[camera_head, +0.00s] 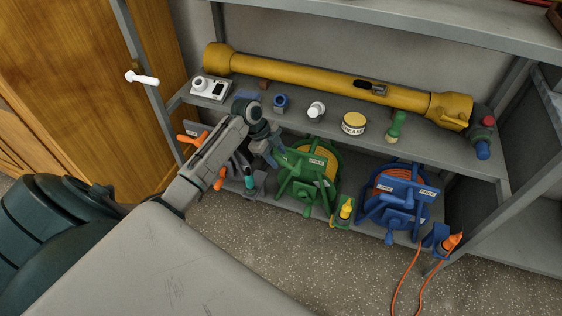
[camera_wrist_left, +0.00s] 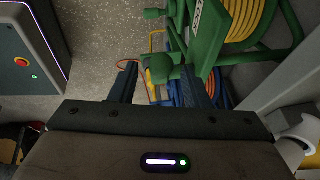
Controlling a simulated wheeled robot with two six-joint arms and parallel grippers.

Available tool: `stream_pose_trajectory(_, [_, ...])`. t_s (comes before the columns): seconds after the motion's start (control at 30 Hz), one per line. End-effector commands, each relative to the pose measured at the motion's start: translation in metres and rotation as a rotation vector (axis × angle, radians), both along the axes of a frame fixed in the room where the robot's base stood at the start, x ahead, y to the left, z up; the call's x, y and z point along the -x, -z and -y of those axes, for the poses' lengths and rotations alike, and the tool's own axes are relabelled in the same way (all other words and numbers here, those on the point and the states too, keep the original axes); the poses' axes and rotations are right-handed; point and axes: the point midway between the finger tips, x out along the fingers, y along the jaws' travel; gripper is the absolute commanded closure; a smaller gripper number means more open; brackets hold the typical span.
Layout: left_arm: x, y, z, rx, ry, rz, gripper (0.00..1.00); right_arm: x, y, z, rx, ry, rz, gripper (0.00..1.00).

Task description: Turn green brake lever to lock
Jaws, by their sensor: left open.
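The green reel (camera_head: 308,178) stands on the low shelf, wound with yellow hose. It also fills the upper right of the left wrist view (camera_wrist_left: 205,45). It carries a white lettered label (camera_head: 316,161). A green knob (camera_wrist_left: 160,68) shows between my left fingers in the wrist view; I cannot tell for sure whether it is the brake lever's. My left gripper (camera_head: 268,146) is open, at the reel's upper left side. Its fingers (camera_wrist_left: 160,85) stand apart on either side of the knob, with no clear contact. My right gripper is not in view.
A blue reel (camera_head: 400,198) with orange cord stands to the right. A yellow-topped nozzle (camera_head: 346,208) is between the reels. The upper shelf holds a long yellow tube (camera_head: 330,82), a yellow tin (camera_head: 353,122) and small items. The speckled floor (camera_head: 290,250) in front is clear.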

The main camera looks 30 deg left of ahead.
Motion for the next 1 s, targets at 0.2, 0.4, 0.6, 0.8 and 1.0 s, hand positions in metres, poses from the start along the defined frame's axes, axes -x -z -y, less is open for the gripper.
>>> stream_pose_trajectory(0.2, [-0.005,0.024,0.01,0.001,-0.001,0.0,0.57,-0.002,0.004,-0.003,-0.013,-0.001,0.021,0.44])
stream_pose_trajectory(0.4, [-0.006,0.028,0.011,0.0,0.0,0.0,0.57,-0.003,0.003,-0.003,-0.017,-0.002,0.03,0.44])
stream_pose_trajectory(0.6, [-0.006,0.028,0.011,0.0,-0.001,0.0,0.65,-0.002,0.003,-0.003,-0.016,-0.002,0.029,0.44])
stream_pose_trajectory(0.8, [-0.006,0.028,0.011,0.0,-0.001,0.0,1.0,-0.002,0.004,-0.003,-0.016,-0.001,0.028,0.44])
stream_pose_trajectory(1.0, [-0.006,0.028,0.011,0.003,0.0,0.0,1.0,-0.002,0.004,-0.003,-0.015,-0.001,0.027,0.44])
